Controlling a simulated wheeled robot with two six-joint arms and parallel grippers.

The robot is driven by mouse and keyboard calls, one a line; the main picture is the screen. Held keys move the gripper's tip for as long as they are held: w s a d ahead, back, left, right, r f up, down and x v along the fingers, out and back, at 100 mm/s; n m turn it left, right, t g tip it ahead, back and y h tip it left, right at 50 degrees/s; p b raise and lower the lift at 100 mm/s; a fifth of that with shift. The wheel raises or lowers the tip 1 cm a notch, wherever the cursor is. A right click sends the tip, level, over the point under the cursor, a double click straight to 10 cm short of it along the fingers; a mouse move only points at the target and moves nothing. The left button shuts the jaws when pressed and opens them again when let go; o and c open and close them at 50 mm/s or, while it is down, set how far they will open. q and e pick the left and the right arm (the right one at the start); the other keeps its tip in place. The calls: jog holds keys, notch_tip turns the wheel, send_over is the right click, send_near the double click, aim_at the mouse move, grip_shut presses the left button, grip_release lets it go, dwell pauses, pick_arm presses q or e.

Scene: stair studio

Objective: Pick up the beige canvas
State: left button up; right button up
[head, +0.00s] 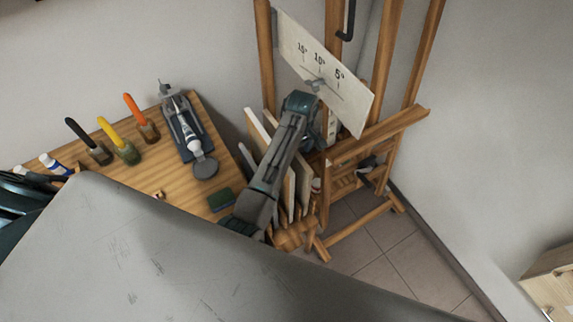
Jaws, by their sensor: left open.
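Several flat canvases stand upright in a row between the wooden table and the easel. One is a white canvas (256,131), and a beige canvas (289,192) stands farther right, partly hidden behind my left arm. A pale board (345,92) with angle marks 15°, 10° and 5° sits tilted on the wooden easel (389,45). My left gripper (318,84) is open in front of this board, above the canvases. Whether its fingers touch the board I cannot tell. My right gripper is not in view.
The easel's legs stand on tiles. Free floor (400,250) lies right of them, near a wooden box (552,280).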

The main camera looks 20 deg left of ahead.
pick_arm(q)
notch_tip(320, 180, down, 2)
jog(key=shift+s+a+f+p, duration=0.1)
jog(key=shift+p, duration=0.35)
jog(key=shift+f, duration=0.35)
jog(key=shift+s+f, duration=0.1)
jog(key=shift+f, duration=0.2)
jog(key=shift+c, duration=1.1)
grip_shut()
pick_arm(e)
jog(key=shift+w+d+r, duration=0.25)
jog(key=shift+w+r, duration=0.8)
